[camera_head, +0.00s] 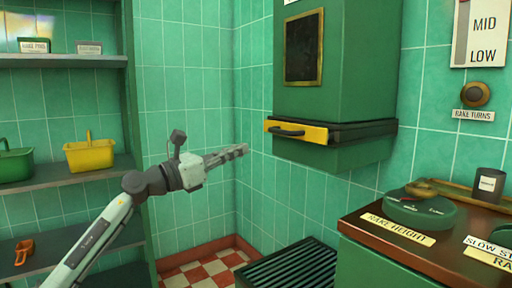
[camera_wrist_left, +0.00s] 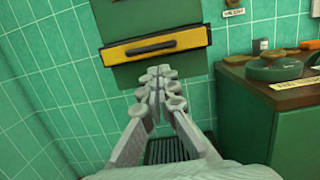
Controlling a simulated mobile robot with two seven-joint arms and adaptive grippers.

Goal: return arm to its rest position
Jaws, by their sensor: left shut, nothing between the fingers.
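My left gripper (camera_head: 238,152) comes in from the left in the head view and reaches out in the air, in front of the green tiled wall. In the left wrist view its fingers (camera_wrist_left: 160,90) are together with nothing between them. They appear just below a yellow drawer front with a dark handle (camera_wrist_left: 152,46); I cannot see them touching it. In the head view the gripper is to the left of this drawer (camera_head: 297,133), with a gap between. My right gripper is not in view.
Shelves at the left hold a yellow basket (camera_head: 90,156), a green basket (camera_head: 15,165) and an orange scoop (camera_head: 24,251). A counter (camera_head: 385,245) at the right bears a round green dial (camera_head: 420,208) and a dark cup (camera_head: 488,185). A slatted dark grate (camera_head: 290,268) lies low in front.

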